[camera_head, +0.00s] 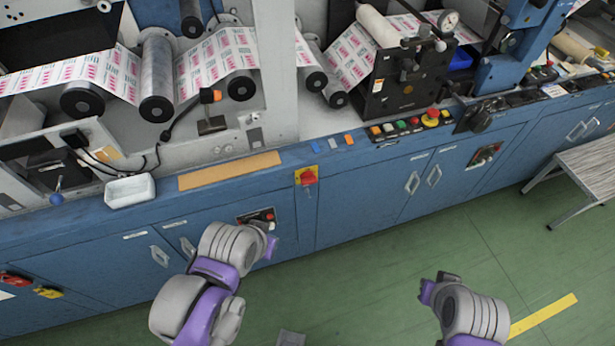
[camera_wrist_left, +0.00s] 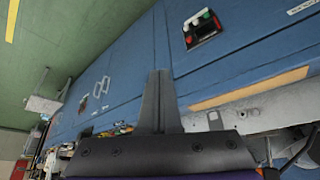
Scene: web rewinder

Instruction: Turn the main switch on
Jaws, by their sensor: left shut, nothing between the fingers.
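The main switch (camera_head: 307,176) is a red rotary knob on a yellow plate, high on the blue cabinet front just below the counter edge. Its handle position is too small to read. My left gripper (camera_head: 270,243) is below and left of it in the head view, apart from it, in front of the cabinet doors. In the left wrist view the left fingers (camera_wrist_left: 158,75) are together with nothing between them. The switch cannot be made out in that view; the fingers may hide it. My right gripper (camera_head: 428,291) is over the green floor at lower right, its fingers unclear.
A small button panel (camera_head: 262,216) is on the cabinet behind my left wrist; it also shows in the left wrist view (camera_wrist_left: 202,28). A white tray (camera_head: 130,191) and an orange-tan strip (camera_head: 229,171) lie on the counter. A grey bench (camera_head: 590,168) stands at right. The floor between is clear.

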